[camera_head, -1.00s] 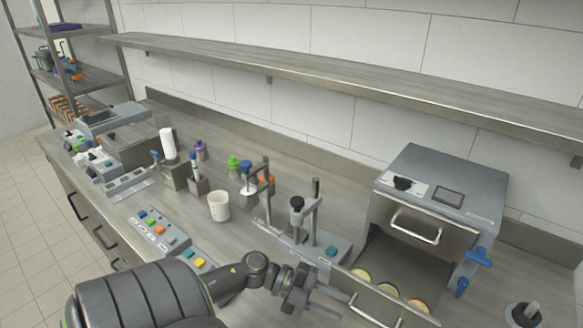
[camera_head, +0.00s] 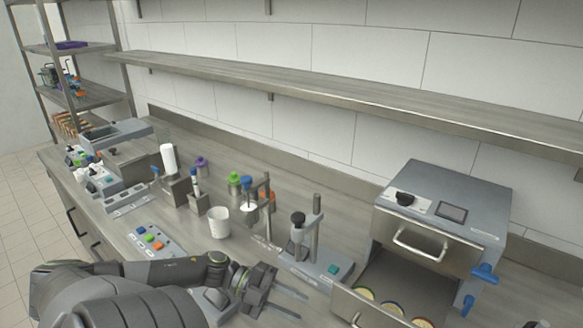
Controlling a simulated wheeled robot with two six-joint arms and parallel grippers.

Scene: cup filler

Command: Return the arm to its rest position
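My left arm comes in from the lower left over the counter's front part. My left gripper (camera_head: 291,302) points right, its two fingers apart with nothing visible between them, so it is open. It is in front of the press-like device with a black knob (camera_head: 298,219) and apart from the white cup (camera_head: 219,222), which stands upright on the counter to its upper left. My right gripper is not in view.
A grey oven-like machine (camera_head: 447,205) stands at right, with an open drawer (camera_head: 372,309) holding round items below. A button panel (camera_head: 152,240) lies left of the cup. Several bottles, including a green-capped one (camera_head: 234,180), stand behind. A long shelf (camera_head: 300,88) runs along the wall.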

